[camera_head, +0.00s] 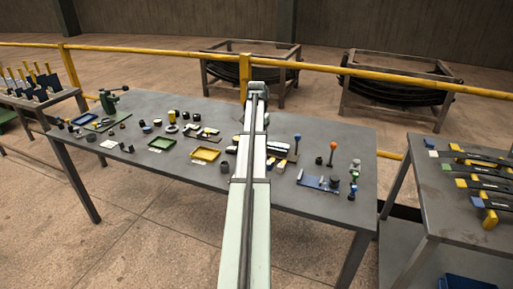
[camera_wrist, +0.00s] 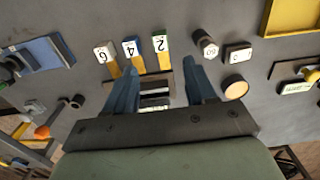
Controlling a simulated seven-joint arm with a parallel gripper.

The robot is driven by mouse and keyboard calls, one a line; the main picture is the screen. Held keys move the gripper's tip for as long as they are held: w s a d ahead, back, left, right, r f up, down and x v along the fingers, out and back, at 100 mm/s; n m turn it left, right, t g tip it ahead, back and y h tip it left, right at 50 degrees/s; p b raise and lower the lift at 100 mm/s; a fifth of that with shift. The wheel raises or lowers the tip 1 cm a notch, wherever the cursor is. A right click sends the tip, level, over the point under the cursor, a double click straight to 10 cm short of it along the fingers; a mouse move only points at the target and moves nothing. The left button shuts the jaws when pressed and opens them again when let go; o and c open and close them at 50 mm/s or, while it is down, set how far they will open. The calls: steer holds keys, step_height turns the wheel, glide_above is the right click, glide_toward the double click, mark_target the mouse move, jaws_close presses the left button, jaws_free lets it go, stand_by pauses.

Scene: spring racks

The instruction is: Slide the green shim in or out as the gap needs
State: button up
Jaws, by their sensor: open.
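A row of numbered shims shows in the wrist view: a white-ended one marked 6 (camera_wrist: 104,54), a blue-ended one marked 4 (camera_wrist: 132,48) and a green-ended one marked 2 (camera_wrist: 160,43). Each has a yellow body running toward a dark rack. My gripper (camera_wrist: 161,68) is open, with its two blue fingers apart. The green shim's yellow body lies between the fingertips in the picture, nearer the right finger. No contact is visible. Striped dark and pale plates (camera_wrist: 155,97) show between the fingers. My arm hides the gripper in the head view.
A dark round part marked 50 (camera_wrist: 207,45) and a white-faced block (camera_wrist: 237,54) lie right of the fingers. A yellow tray (camera_head: 205,154), a green tray (camera_head: 162,143) and a blue plate with parts (camera_head: 318,183) share the grey table (camera_head: 335,130). A yellow rail (camera_head: 350,74) runs behind.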

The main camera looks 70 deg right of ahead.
steer(key=shift+r, duration=1.4)
